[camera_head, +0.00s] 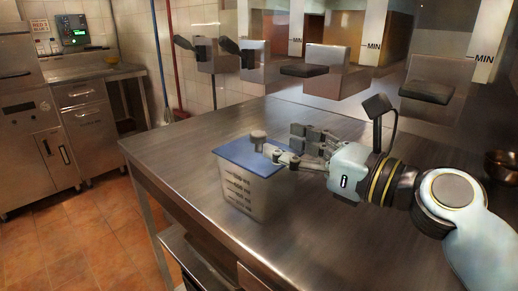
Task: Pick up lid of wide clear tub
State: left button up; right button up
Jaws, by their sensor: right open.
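The wide clear tub (243,192) stands upright on the steel table, with measuring marks on its front wall. Its flat blue lid (236,154) lies on top and has a round grey knob (258,141) near its back middle. My right gripper (279,156) reaches in from the right, with its fingertips over the right part of the lid, close to the knob. It is open. I cannot tell whether a fingertip touches the lid or the knob. My left gripper is not in view.
The steel table (165,158) is clear left of the tub. Steel dispensers (335,82) with dark handles hang above the back of the table. A metal bowl (500,163) sits at the far right. A steel counter with drawers (85,95) stands at the left wall.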

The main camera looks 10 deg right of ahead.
aim_at(265, 139)
jog(key=shift+w+a, duration=0.35)
jog(key=shift+w, duration=0.1)
jog(key=shift+w+a+f, duration=0.1)
jog(key=shift+w+a, duration=0.05)
jog(key=shift+w, duration=0.1)
jog(key=b+x, duration=0.2)
jog(key=x, duration=0.3)
jog(key=shift+a+f+b, duration=0.1)
jog(key=shift+f+b, duration=0.05)
jog(key=shift+b, duration=0.2)
jog(key=shift+s, duration=0.1)
jog(key=c, duration=0.4)
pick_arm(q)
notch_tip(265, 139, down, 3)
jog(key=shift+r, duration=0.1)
pick_arm(e)
grip_shut()
